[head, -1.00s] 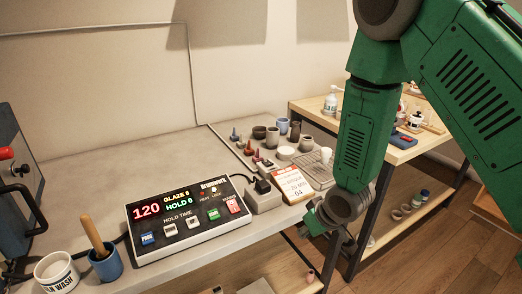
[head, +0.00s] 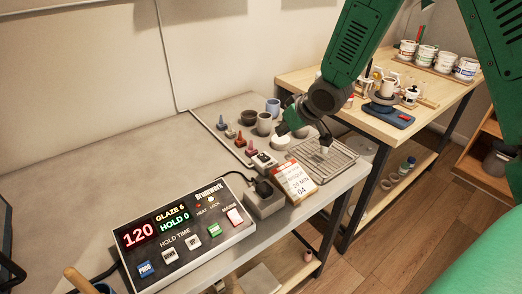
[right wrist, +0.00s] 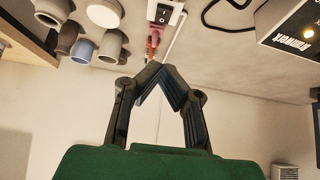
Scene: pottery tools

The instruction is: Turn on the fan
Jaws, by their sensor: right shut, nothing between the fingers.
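No fan can be made out in either view. A small box with a black-and-white rocker switch (head: 263,160) sits on the grey table beside the tile row; it also shows at the top of the right wrist view (right wrist: 167,14). Its position, on or off, cannot be told. My right gripper (head: 283,129) is above the cups, behind and to the right of the switch, apart from it. In the right wrist view its fingertips (right wrist: 160,70) meet with nothing between them, pointing toward the switch. My left gripper is not in view.
A kiln controller (head: 182,235) with lit digits stands in front, beside a grey socket box with a black plug (head: 264,198). A card (head: 295,182), wire rack (head: 338,158) and cups (head: 264,124) crowd the right end.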

